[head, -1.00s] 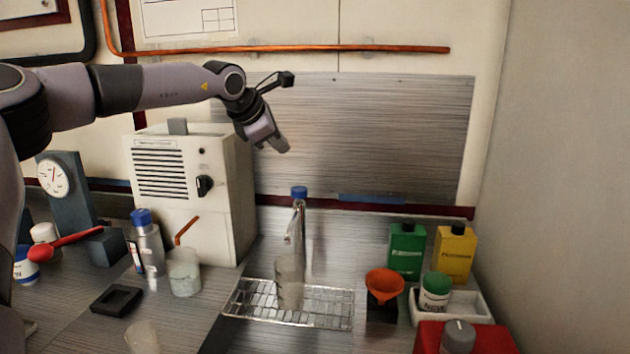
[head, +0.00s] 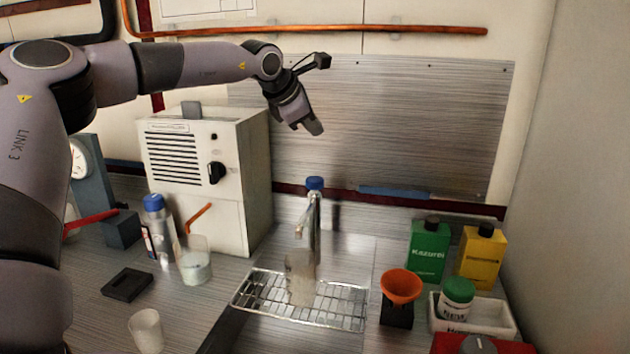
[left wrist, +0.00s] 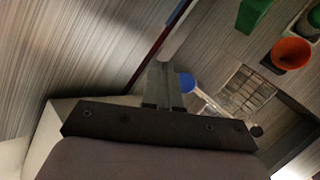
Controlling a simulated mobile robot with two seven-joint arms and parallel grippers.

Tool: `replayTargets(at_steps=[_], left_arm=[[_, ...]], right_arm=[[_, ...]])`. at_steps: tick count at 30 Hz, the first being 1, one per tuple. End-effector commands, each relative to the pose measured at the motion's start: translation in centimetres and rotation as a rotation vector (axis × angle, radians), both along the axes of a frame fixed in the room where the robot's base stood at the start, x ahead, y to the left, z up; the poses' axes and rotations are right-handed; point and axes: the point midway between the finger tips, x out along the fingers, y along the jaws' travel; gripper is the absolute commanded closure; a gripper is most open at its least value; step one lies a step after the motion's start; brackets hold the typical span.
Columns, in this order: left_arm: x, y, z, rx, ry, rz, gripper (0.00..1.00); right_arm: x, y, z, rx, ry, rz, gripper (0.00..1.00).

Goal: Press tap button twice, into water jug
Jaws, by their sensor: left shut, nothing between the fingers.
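The tap (head: 313,225) stands upright behind the wire drip rack, with a blue button (head: 315,183) on its top. A clear jug (head: 300,277) stands on the rack (head: 340,313) under the spout. My left gripper (head: 314,128) is shut and empty, above the blue button and apart from it, pointing down and to the right. In the left wrist view the shut fingers (left wrist: 162,75) show next to the blue button (left wrist: 187,82). My right gripper is in neither view.
A white machine (head: 205,180) stands left of the tap. A clear beaker (head: 195,262) and a silver bottle (head: 160,225) stand before it. Right of the rack are an orange funnel (head: 401,286), a green bottle (head: 429,250) and a yellow bottle (head: 481,256).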

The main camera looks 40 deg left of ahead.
Motion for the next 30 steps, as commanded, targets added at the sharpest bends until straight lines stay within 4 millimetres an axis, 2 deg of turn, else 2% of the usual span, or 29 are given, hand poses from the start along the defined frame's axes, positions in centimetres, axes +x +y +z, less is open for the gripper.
replayTargets(at_steps=[18,22,30], left_arm=[[0.0,0.0,-7.8,0.0,-0.001,-0.001,1.0],[0.0,0.0,-8.5,0.0,-0.001,-0.001,1.0],[0.0,0.0,-8.5,0.0,0.0,0.0,1.0]], right_arm=[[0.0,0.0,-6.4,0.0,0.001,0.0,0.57],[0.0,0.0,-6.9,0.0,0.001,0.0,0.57],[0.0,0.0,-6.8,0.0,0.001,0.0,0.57]])
